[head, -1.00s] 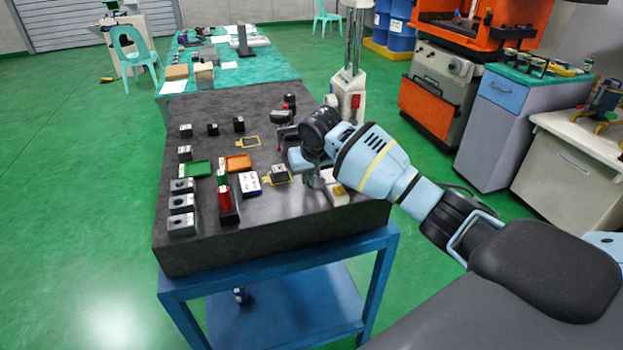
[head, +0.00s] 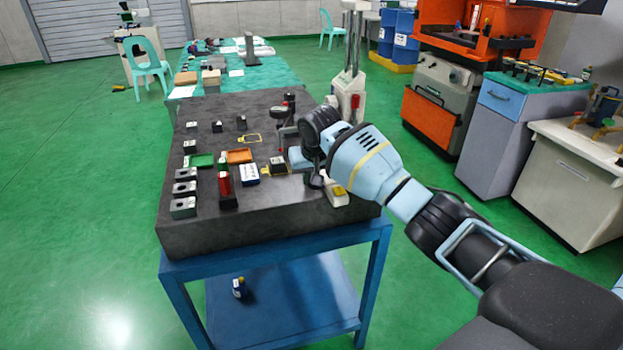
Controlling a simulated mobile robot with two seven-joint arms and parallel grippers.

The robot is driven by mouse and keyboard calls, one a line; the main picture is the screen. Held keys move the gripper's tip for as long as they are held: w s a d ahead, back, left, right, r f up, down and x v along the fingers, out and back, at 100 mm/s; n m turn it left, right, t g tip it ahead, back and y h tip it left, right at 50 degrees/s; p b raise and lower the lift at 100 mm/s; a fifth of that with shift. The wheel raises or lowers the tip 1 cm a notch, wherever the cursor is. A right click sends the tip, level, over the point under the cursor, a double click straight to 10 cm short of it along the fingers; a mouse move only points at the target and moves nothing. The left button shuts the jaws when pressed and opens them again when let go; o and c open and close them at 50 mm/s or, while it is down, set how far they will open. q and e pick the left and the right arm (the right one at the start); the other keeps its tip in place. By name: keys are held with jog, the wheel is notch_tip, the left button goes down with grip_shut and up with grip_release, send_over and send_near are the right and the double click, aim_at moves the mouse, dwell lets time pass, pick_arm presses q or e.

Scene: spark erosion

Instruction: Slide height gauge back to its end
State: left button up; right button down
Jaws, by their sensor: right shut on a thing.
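The height gauge (head: 350,95) is a tall white instrument with twin upright columns. It stands upright at the right side of the dark granite table (head: 265,220). A white base part with a yellow button (head: 335,192) shows in front of it, below my wrist; I cannot tell if it belongs to the gauge. My right gripper (head: 304,165) is low over the table at the gauge's near left side. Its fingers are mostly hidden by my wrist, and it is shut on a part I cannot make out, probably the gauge. My left gripper is out of view.
A black and red instrument (head: 288,104) stands behind the gripper.

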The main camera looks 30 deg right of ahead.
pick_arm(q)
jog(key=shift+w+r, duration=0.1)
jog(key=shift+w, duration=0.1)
pick_arm(e)
jog(key=c, duration=1.5)
grip_release()
jog(key=shift+w+f, duration=0.1)
jog(key=shift+w, duration=0.05)
